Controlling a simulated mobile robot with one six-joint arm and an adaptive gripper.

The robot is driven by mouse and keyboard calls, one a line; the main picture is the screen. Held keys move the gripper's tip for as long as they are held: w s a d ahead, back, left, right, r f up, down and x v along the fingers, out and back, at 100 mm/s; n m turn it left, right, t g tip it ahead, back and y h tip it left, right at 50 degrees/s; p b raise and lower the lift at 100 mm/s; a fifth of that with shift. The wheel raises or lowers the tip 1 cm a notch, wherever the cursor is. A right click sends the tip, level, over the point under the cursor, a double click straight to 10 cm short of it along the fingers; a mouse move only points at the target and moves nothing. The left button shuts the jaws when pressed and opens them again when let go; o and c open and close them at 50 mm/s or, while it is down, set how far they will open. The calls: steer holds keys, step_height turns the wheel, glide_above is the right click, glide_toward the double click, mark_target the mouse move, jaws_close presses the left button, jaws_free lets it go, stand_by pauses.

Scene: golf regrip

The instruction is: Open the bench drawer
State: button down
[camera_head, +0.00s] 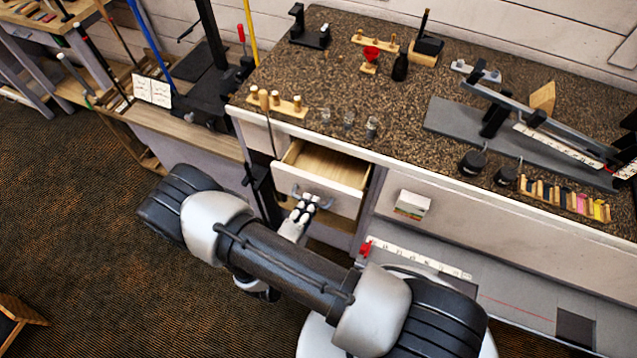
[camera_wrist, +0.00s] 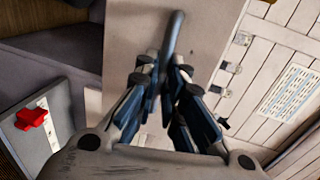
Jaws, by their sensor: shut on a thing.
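The bench drawer (camera_head: 326,170) is in the middle of the head view and stands partly pulled out from the bench. Its inside is bare light wood where I can see it. My gripper (camera_head: 305,203) is at the drawer's front, shut on the grey bar handle. In the wrist view the handle (camera_wrist: 174,40) runs up from between the fingertips of my gripper (camera_wrist: 166,75). The drawer's pale front (camera_wrist: 132,35) lies behind it. My fingers hide the lower part of the handle.
The speckled bench top (camera_head: 400,150) carries wooden peg racks, small glasses and a clamp fixture. A white box (camera_head: 412,204) is fixed on the bench front to the right. A red clamp (camera_head: 366,247) sits on a ruler below. Clubs stand at the left; carpet (camera_head: 90,230) is open there.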

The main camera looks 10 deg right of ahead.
steer(key=f+v, duration=0.2)
steer(key=v, duration=0.8)
steer(key=shift+s+a, duration=0.2)
steer(key=shift+s, duration=0.05)
steer(key=c, duration=1.7)
jaws_free()
steer(key=v, duration=1.2)
